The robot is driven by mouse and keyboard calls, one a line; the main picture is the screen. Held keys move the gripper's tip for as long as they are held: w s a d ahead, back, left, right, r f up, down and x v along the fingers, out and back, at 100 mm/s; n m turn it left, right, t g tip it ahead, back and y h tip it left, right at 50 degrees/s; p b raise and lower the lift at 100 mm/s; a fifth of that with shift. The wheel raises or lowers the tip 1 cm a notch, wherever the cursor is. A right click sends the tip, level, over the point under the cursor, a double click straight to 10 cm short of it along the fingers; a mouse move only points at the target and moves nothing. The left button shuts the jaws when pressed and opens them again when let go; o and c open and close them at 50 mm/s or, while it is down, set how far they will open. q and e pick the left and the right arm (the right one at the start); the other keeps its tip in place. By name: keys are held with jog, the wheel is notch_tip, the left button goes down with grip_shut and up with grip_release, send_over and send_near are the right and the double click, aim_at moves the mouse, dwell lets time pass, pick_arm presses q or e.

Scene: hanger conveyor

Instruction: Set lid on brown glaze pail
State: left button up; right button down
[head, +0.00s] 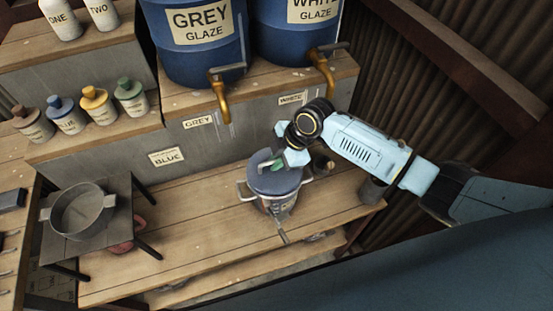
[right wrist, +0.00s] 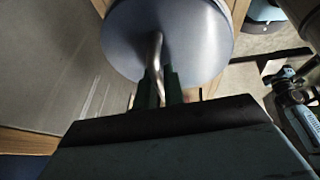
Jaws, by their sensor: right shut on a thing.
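A blue-grey round lid (head: 276,178) sits over the top of a metal pail (head: 280,204) with side handles and a label I cannot read, on the wooden bench. Whether the lid is fully seated or just above the rim, I cannot tell. My right gripper (head: 277,164) is shut on the lid's handle. In the right wrist view the lid (right wrist: 170,40) fills the top, with its curved metal handle (right wrist: 155,55) between the green fingertips of my right gripper (right wrist: 160,88).
Blue grey-glaze (head: 200,40) and white-glaze (head: 296,28) barrels with brass taps stand behind the pail. A sieve (head: 82,212) rests on a small dark stand at left. Several bottles (head: 97,103) line a step. A dark cup (head: 372,189) stands at right.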

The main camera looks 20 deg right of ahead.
jog(key=shift+f, duration=0.5)
dwell(0.8)
jog(key=c, duration=1.7)
grip_release()
jog(key=shift+c, duration=0.2)
jog(key=o, duration=0.6)
jog(key=shift+f, duration=0.1)
jog(key=shift+s, duration=0.1)
jog(key=v, duration=1.3)
jog(key=shift+r, duration=0.3)
